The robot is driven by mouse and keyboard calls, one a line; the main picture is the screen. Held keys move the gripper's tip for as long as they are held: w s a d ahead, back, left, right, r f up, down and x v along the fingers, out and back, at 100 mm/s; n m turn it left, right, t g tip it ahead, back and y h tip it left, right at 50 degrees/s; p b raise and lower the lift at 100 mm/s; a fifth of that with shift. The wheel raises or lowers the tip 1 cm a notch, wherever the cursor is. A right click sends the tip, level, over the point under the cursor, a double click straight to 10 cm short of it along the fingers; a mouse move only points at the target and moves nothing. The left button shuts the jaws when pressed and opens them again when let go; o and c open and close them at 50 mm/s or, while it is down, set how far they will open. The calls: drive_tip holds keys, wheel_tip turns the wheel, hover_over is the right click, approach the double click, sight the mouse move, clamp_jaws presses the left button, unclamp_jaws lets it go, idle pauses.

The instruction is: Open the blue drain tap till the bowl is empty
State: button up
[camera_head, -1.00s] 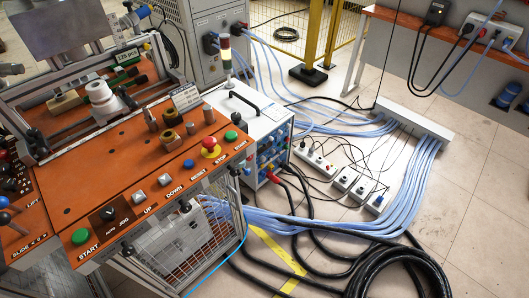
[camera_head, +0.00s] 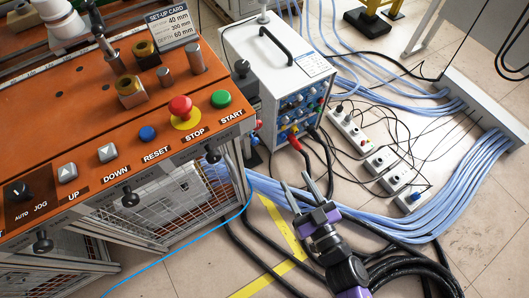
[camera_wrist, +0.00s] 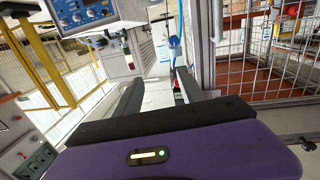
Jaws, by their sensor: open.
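My gripper (camera_head: 298,186) is open and empty, low in front of the grey-white heater cabinet, its fingers pointing up and away. In the wrist view, its two dark fingers (camera_wrist: 158,90) stand apart with nothing clasped between them. A small fitting with a blue part (camera_head: 254,140) and a red part above it sits between the orange desk and the cabinet, up and left of my gripper. I cannot make out the tap handle or any liquid level.
The orange control desk (camera_head: 120,115) with buttons fills the left, with wire mesh (camera_head: 170,205) below. The heater cabinet (camera_head: 262,70) stands behind my gripper. Black cables (camera_head: 305,160), blue hoses (camera_head: 450,195) and power strips (camera_head: 385,170) cover the floor to the right.

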drive_tip(key=n+y+b, duration=0.1)
drive_tip(key=y+b, duration=0.1)
approach(256, 143)
drive_tip(key=shift+g, duration=0.4)
drive_tip(key=shift+r+b+x, duration=0.15)
drive_tip(key=shift+b+x, duration=0.25)
drive_tip(key=shift+x, duration=1.7)
drive_tip(key=shift+r+b+x, duration=0.15)
drive_tip(key=shift+b+x, duration=0.25)
drive_tip(key=shift+x, duration=1.65)
drive_tip(key=shift+d, duration=0.1)
clamp_jaws()
